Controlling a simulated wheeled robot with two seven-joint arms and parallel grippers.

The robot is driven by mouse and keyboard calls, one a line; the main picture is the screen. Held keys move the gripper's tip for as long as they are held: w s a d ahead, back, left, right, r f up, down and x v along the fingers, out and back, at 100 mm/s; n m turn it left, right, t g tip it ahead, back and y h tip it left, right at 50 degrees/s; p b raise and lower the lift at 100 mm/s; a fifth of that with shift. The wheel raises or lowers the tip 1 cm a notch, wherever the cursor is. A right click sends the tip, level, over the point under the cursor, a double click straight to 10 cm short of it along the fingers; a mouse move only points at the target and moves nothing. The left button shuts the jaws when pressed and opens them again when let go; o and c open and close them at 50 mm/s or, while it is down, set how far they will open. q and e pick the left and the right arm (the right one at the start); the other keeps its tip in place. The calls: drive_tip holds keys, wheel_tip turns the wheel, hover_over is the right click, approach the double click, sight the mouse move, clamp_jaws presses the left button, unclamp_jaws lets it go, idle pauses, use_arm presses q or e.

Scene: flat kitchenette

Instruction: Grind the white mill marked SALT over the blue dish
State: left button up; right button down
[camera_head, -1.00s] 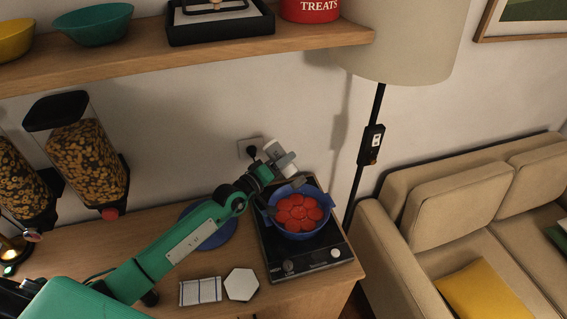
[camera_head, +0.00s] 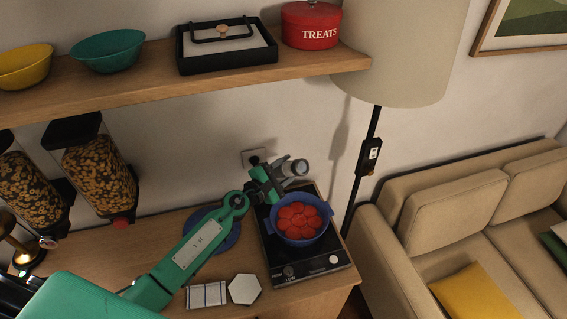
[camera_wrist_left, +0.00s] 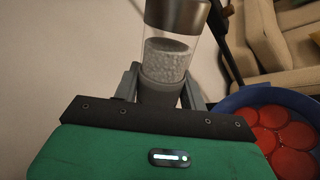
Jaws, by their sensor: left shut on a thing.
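My left gripper (camera_head: 277,180) is shut on a mill (camera_head: 293,167), held above the counter at the back edge of a blue bowl. In the left wrist view the mill (camera_wrist_left: 166,62) has a clear body with pale grains, a metallic cap and a grey end between the fingers. No SALT marking is readable. The blue bowl (camera_head: 275,222) holds several red round slices and also shows at the right in the left wrist view (camera_wrist_left: 232,103). A flat blue dish (camera_head: 228,238) lies left of it, partly hidden by my arm. My right gripper is out of view.
The bowl stands on a black hotplate (camera_head: 310,271) with knobs. A wooden shelf (camera_head: 150,88) overhangs the counter; a floor lamp (camera_head: 375,150) stands right.

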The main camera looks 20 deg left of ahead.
sight(287, 173)
use_arm(q)
drive_tip(key=d+r+n+p, duration=0.1)
drive_tip(key=n, duration=0.1)
drive_tip(key=s+d+r+n+p, duration=0.1)
drive_tip(key=n+p, duration=0.1)
drive_tip(key=shift+s+d, duration=0.1)
drive_tip(key=shift+d, duration=0.05)
drive_tip(key=shift+s+d+f+n, duration=0.15)
drive_tip(key=shift+d+n, duration=0.15)
drive_tip(key=shift+n, duration=0.25)
drive_tip(key=shift+s+d+r+n, duration=0.15)
drive_tip(key=shift+d+n, duration=0.1)
drive_tip(key=shift+n, duration=0.3)
drive_tip(key=shift+s+d+n, duration=0.15)
drive_tip(key=shift+d+n, duration=0.35)
drive_tip(key=shift+n, duration=0.3)
drive_tip(key=shift+s+d+n, duration=0.3)
drive_tip(key=shift+d+n, duration=0.05)
drive_tip(key=shift+n, duration=0.35)
drive_tip(key=shift+s+d, duration=0.1)
drive_tip(key=shift+d, duration=0.1)
